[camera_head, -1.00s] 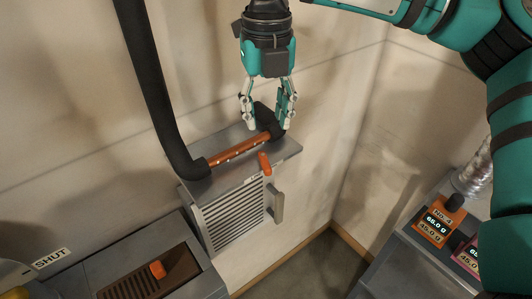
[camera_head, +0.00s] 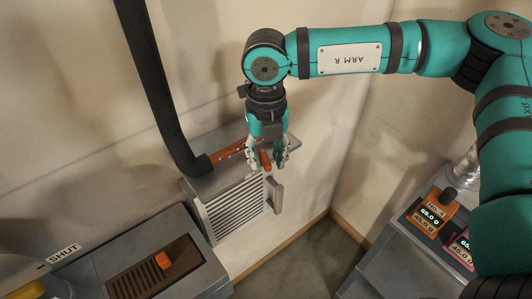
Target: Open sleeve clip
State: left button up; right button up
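A short orange lever (camera_head: 265,160) sticks up at the front edge of the grey vented box. Behind it, an orange bar (camera_head: 228,150) with small pale dots lies along the box top beside the end of the black hose (camera_head: 165,110). I cannot tell which of these is the sleeve clip. My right gripper (camera_head: 268,163) points down over the box's front edge. Its fingers are apart, with the orange lever showing between them; I cannot tell whether they touch it. The gripper hides the bar's right end. My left gripper is not in view.
The grey vented box (camera_head: 233,208) has a grey side handle (camera_head: 276,195). At lower left is a grey unit (camera_head: 203,262) with an orange slider knob (camera_head: 163,260) and a "SHUT" label (camera_head: 62,254). Floor between is clear.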

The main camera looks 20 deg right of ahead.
jog(key=c, duration=0.7)
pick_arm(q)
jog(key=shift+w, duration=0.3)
pick_arm(e)
grip_shut()
jog(key=shift+f+b, duration=0.15)
jog(key=shift+b, duration=0.15)
jog(key=n+b, duration=0.1)
jog(key=b, duration=0.1)
jog(key=n+b, duration=0.2)
jog(key=b, duration=0.1)
jog(key=shift+w+d+f+n, duration=0.15)
jog(key=shift+d+f+n, duration=0.05)
jog(key=shift+d+n, duration=0.15)
jog(key=shift+r+n+b, duration=0.3)
jog(key=shift+n, duration=0.15)
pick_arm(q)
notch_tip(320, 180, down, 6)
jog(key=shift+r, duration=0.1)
pick_arm(e)
jog(key=shift+d+r, duration=0.1)
